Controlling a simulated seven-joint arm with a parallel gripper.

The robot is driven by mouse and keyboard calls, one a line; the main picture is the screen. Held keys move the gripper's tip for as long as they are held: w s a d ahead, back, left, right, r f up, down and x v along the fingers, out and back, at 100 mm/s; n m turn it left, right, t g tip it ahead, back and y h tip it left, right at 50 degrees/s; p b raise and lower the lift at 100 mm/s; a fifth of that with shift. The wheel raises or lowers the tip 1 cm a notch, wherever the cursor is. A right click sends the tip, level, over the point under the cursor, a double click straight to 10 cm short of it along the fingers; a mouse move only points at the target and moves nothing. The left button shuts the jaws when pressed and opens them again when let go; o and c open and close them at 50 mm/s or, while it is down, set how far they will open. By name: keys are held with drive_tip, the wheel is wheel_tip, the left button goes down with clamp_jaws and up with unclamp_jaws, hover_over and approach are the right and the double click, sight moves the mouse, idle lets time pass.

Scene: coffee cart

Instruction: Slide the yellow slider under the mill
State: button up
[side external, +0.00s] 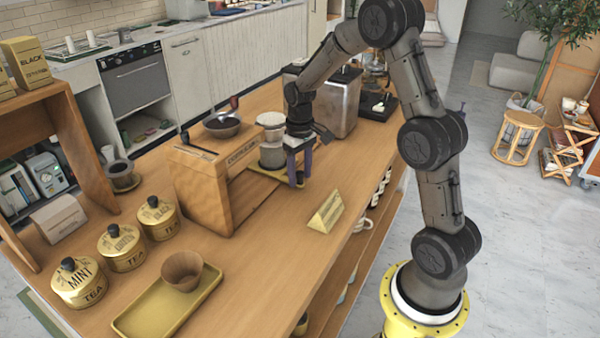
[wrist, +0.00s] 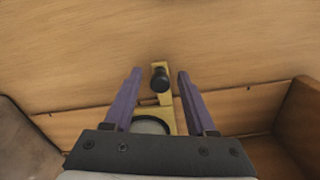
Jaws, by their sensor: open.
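The yellow slider (wrist: 165,112) lies on the wooden surface in the wrist view, its black knob (wrist: 160,80) pointing away from my wrist. A round grey part shows on its near end, partly hidden by my gripper. In the side external view a yellow edge of the slider (side external: 290,183) shows below my fingers. My gripper (side external: 299,180) is open and points down, with one purple finger on each side of the knob; gaps show on both sides. The wooden mill housing (side external: 205,190), with lettering on its side, stands left of my gripper. A grey cylinder (side external: 271,155) stands between them.
A dark bowl (side external: 222,128) sits on the housing. A metal machine (side external: 335,105) stands behind my gripper. A yellow sign (side external: 326,212) stands in front, near the counter edge. Tea tins (side external: 122,248) and a yellow tray (side external: 140,320) are at the front left.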

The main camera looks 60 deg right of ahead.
clamp_jaws()
idle(1.4)
